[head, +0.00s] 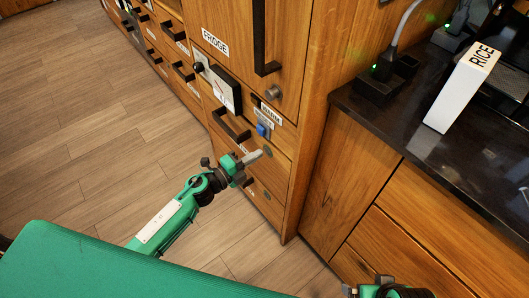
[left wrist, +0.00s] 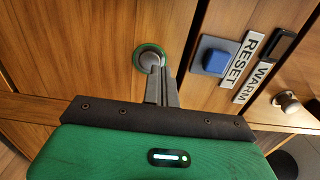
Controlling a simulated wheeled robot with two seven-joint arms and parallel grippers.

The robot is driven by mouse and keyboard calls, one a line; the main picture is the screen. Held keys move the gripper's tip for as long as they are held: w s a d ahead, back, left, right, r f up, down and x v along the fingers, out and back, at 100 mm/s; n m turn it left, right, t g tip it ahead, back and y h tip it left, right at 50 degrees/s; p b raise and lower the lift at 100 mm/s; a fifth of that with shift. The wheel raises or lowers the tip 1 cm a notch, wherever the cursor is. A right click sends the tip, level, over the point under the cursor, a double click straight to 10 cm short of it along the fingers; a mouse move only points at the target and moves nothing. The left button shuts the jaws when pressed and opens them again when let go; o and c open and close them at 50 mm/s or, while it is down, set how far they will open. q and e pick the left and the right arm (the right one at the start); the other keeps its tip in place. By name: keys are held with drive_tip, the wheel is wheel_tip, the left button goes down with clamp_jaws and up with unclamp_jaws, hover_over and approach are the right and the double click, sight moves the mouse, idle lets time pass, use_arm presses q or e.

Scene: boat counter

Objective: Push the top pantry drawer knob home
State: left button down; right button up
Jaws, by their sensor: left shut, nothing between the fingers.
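A round grey push knob (left wrist: 149,58) with a green ring sits flush-looking in a wooden drawer front. It also shows in the head view (head: 268,152), just beyond my fingertips. My left gripper (head: 257,155) is shut and empty. In the left wrist view its fingertips (left wrist: 157,70) overlap the knob's lower right edge; I cannot tell whether they touch it. Part of my right gripper (head: 378,287) shows at the bottom edge of the head view; its fingers are not clear.
A blue button (left wrist: 216,61) labelled RESET and a dark WARM switch (left wrist: 283,42) are right of the knob. A dark bar handle (head: 231,126) is close by. A counter (head: 440,150) holds a white RICE box (head: 462,90). Open floor lies left.

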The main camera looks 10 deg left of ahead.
use_arm(q)
drive_tip(key=shift+v, duration=2.1)
